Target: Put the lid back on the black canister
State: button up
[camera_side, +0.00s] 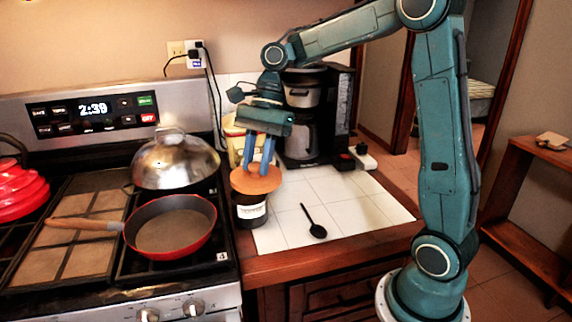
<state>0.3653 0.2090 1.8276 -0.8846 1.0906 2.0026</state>
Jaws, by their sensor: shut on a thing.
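My gripper (258,166) points down with its blue fingers shut on the lid (262,181), a round orange-brown disc. The lid is over the mouth of the black canister (249,211), a dark jar with a white label at the left edge of the tiled counter. The lid looks slightly tilted and reaches past the canister on the right. It hides the canister's rim, so I cannot tell whether the two touch.
A black spoon (314,223) lies on the white tiles (345,212). A coffee maker (306,125) and a yellowish container (236,141) stand behind. On the stove at left are a red pan (172,228), a domed metal lid (176,160) and a red pot (20,191).

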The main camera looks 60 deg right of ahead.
jog(key=shift+w+d+f, duration=0.15)
jog(key=shift+w+d, duration=0.3)
jog(key=shift+w, duration=0.1)
jog(key=w+d+f, duration=0.4)
jog(key=w+d, duration=0.4)
jog(key=shift+f, duration=0.2)
jog(key=shift+f, duration=0.2)
jog(key=shift+f, duration=2.95)
jog(key=shift+f, duration=0.2)
jog(key=o, duration=1.5)
